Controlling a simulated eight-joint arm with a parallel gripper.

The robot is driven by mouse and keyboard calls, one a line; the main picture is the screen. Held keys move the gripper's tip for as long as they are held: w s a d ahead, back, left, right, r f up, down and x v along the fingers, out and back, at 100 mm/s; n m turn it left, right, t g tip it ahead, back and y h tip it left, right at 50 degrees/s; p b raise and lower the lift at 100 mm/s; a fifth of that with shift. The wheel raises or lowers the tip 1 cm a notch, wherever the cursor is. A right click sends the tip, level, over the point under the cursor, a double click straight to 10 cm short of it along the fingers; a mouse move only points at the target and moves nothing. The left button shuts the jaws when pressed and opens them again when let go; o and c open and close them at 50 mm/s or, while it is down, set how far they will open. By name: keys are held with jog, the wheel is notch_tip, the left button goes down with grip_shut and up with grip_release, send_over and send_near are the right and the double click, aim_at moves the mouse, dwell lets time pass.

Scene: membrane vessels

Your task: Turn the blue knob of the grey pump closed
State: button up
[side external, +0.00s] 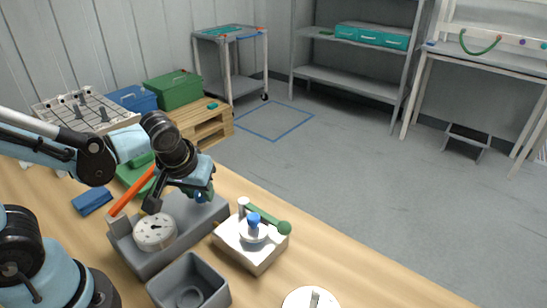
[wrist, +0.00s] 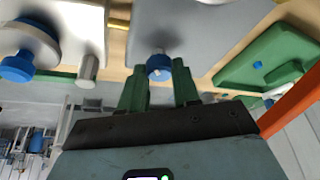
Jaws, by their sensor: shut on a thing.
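The grey pump (side external: 195,228) stands on the wooden table, with a round white dial on top and an orange lever at its left side. Its grey body also shows at the top of the wrist view (wrist: 200,22). The pump's blue knob (wrist: 159,67) sits between the green fingers of my gripper (wrist: 158,88), at the edge of the grey body. My gripper is shut on this knob. In the side view my gripper (side external: 199,192) is at the far end of the pump, and the fingers and wrist mostly hide the knob.
A white device (side external: 250,245) with another blue knob (side external: 253,220) and a green lever stands close to the right of the pump. A grey open box (side external: 189,283) is in front. A blue block (side external: 91,201) and a green tray (side external: 133,175) lie to the left.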

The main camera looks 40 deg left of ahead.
dwell(0.4)
jog(key=o, duration=1.1)
jog(key=shift+c, duration=0.2)
jog(key=shift+r, duration=0.1)
jog(key=v, duration=1.2)
jog(key=shift+s, duration=0.15)
